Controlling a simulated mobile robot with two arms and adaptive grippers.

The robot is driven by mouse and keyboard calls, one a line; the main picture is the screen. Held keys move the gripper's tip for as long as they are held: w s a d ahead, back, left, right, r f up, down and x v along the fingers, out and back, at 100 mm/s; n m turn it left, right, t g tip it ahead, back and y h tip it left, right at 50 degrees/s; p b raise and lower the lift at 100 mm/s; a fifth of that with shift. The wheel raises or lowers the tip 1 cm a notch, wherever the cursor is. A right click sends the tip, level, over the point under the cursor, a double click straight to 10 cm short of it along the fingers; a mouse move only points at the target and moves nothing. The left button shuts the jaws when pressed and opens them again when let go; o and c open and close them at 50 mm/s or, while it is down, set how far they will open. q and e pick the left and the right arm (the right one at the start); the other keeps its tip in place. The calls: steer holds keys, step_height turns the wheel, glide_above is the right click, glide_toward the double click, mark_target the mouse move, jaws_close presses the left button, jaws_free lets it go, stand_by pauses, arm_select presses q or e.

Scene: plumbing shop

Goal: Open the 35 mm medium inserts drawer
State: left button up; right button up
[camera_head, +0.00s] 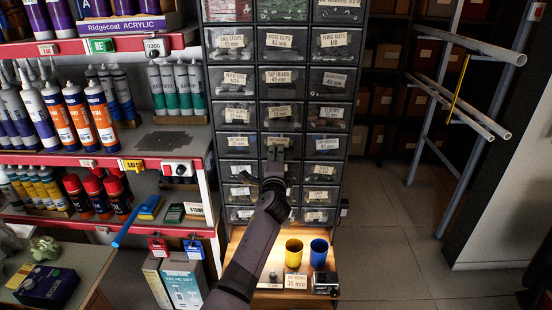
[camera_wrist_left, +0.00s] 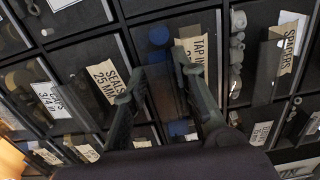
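A tall cabinet of small dark drawers (camera_head: 206,75) with cream labels fills the middle of the head view. I cannot read a label for 35 mm medium inserts with certainty. My left gripper (camera_head: 274,165) is in front of the middle column in its lower half and covers part of the drawers there. In the left wrist view the gripper (camera_wrist_left: 157,85) has its two fingers apart, with drawer fronts between and behind them. A drawer label starting "TAP IN" (camera_wrist_left: 198,48) is partly hidden by one finger. The label "SEALS 25 MM" (camera_wrist_left: 105,82) is beside the other finger. I cannot tell whether the fingers touch a drawer.
Below the cabinet, a yellow cup (camera_head: 293,253), a blue cup (camera_head: 318,253) and a small sign (camera_head: 296,281) stand on a wooden surface. Shelves with cartridges and cans (camera_head: 85,120) stand at left. The floor (camera_head: 385,215) to the right is clear up to a pipe rack (camera_head: 455,140).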

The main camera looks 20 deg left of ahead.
arm_select(q)
jaws_close()
steer(key=shift+f, duration=0.1)
steer(key=shift+s+f, duration=0.1)
steer(key=shift+s, duration=0.1)
